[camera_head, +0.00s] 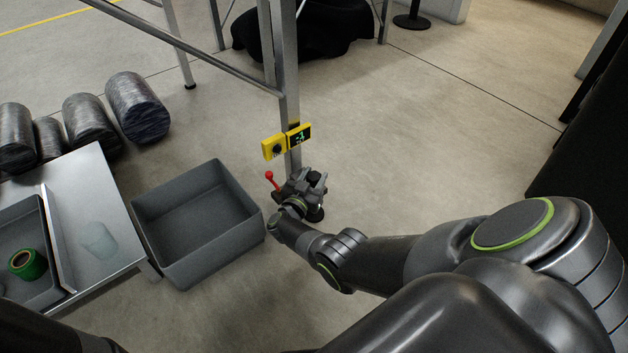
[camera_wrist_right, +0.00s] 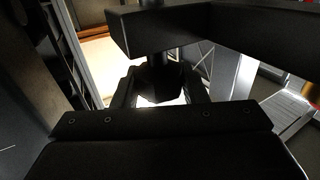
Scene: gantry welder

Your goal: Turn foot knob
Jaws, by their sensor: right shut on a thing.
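The foot knob is a dark piece low on the gantry's metal post (camera_head: 291,110), mostly hidden by my right gripper in the head view. My right gripper (camera_head: 308,184) is at the bottom of that post, its jaws closed around the knob. In the right wrist view a dark knob (camera_wrist_right: 164,78) on a vertical stem sits between the fingers of my right gripper (camera_wrist_right: 160,92). That view is dark, so the exact contact is hard to see. A black round foot (camera_head: 316,213) shows just below the gripper. My left gripper is out of view.
A yellow box with a green display (camera_head: 299,136) is on the post, above a red-tipped lever (camera_head: 270,176). A grey open bin (camera_head: 178,238) stands left of the gripper. A metal table (camera_head: 92,190) and several wrapped rolls (camera_head: 137,107) are further left. Floor right of the post is clear.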

